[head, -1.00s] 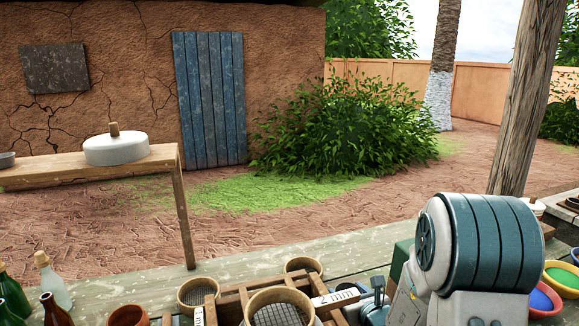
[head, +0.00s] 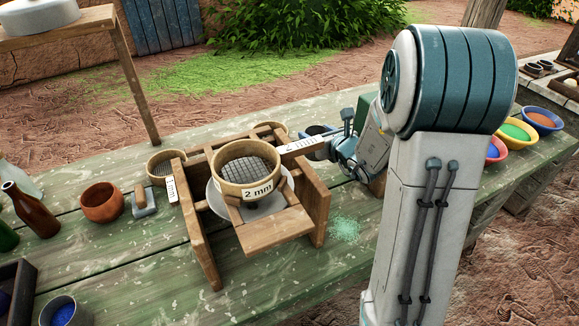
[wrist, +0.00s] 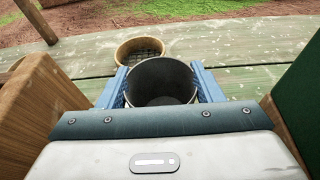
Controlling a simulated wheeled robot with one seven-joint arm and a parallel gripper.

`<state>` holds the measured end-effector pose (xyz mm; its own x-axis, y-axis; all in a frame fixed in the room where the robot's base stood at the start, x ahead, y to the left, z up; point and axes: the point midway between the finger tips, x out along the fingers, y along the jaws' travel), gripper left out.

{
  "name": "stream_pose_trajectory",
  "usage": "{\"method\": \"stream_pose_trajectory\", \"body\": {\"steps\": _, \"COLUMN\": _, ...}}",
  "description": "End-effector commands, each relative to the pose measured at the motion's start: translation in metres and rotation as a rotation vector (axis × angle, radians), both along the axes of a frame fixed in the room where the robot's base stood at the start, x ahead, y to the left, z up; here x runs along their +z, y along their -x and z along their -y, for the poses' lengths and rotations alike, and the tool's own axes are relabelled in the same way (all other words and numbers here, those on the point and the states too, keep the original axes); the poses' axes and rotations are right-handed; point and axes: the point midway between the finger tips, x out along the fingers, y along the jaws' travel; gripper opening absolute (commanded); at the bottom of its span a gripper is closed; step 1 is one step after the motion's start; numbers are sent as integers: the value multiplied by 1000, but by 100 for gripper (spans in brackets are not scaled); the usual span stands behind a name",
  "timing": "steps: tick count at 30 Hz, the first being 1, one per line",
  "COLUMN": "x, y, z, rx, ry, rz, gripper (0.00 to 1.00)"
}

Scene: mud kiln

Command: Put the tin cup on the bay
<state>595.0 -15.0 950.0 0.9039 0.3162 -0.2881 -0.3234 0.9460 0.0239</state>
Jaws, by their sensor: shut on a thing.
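My gripper (wrist: 160,74) is shut on the tin cup (wrist: 161,98), a dark grey round cup seen from above between the blue fingers in the wrist view. The cup looks empty and its mouth faces up. In the head view my gripper (head: 322,140) is low at the bench, just right of and behind a wooden stand (head: 319,190); the cup there is mostly hidden by the fingers and stand. I cannot tell whether the cup touches the bench. No part is clearly marked as the bay.
A sieve marked 2 mm (head: 247,175) sits in the stand over a pale bowl (head: 262,210). A small sieve (wrist: 139,47) lies just beyond the cup. A green box (head: 367,104) is close on the right. Bottles and a clay pot (head: 102,203) stand left; colour bowls (head: 517,134) stand right.

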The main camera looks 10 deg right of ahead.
Motion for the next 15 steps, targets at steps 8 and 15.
{"method": "stream_pose_trajectory", "body": {"steps": 8, "x": 18, "y": -24, "z": 26, "rx": -13, "ry": 22, "rz": 2, "gripper": 34}}
{"method": "stream_pose_trajectory", "body": {"steps": 15, "x": -12, "y": -26, "z": 29, "rx": -16, "ry": 24, "rz": -7, "gripper": 34}}
